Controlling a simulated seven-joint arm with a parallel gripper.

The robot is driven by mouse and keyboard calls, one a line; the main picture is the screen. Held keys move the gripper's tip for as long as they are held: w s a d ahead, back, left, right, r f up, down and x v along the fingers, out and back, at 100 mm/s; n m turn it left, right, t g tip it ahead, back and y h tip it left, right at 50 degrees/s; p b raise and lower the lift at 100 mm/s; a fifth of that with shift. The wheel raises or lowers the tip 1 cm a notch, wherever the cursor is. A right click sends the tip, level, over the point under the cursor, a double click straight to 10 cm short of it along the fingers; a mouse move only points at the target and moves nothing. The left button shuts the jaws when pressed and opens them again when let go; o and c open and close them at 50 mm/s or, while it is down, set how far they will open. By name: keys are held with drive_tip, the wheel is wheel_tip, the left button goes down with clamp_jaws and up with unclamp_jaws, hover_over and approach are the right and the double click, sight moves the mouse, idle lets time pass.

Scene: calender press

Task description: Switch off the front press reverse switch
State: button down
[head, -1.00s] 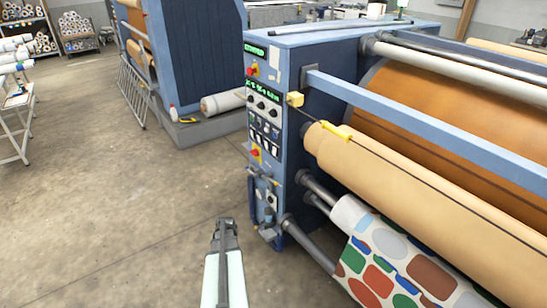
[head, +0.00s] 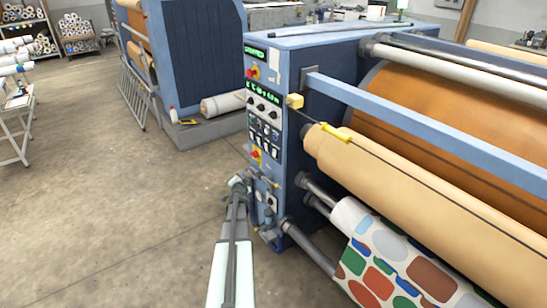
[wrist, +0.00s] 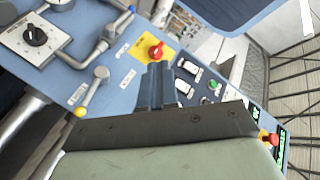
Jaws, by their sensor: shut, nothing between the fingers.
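The press's blue control panel (head: 264,125) stands on the near end of the machine. In the wrist view, black-and-white rocker switches (wrist: 188,67) sit on the panel just right of my gripper (wrist: 157,68); another rocker (wrist: 183,87) is lower. Their labels are too small to read, so I cannot tell which is the front press reverse switch. My gripper is shut and empty, its fingers pointing at the panel just below a red button (wrist: 156,50) on a yellow plate. In the head view my gripper (head: 238,181) is at the panel's lower left edge. Contact cannot be told.
A green button (wrist: 213,86) is right of the rockers. A lever with a yellow knob (wrist: 80,112), a black rotary knob (wrist: 35,36) and pipes stand out on the left in the wrist view. The patterned fabric roll (head: 385,265) is at right; the floor (head: 110,220) at left is clear.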

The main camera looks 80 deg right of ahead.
sight(274, 153)
drive_tip(key=s+d+r+m+g+h, duration=0.1)
drive_tip(key=s+r+m+g+h, duration=0.2)
drive_tip(key=r+m, duration=0.3)
drive_tip(key=shift+s+r+g+h, duration=0.4)
drive_tip(key=shift+s+r+h, duration=0.4)
drive_tip(key=shift+h, duration=0.1)
drive_tip(key=s+d+f, duration=0.1)
drive_tip(key=s+d, duration=0.5)
drive_tip(key=shift+f, duration=0.2)
drive_tip(key=shift+s+d, duration=0.15)
idle(1.7)
drive_tip(key=shift+s+d, duration=0.25)
drive_tip(key=shift+s+d+f, duration=0.1)
drive_tip(key=shift+s+d, duration=0.1)
idle(0.9)
drive_tip(key=shift+w+a, duration=0.15)
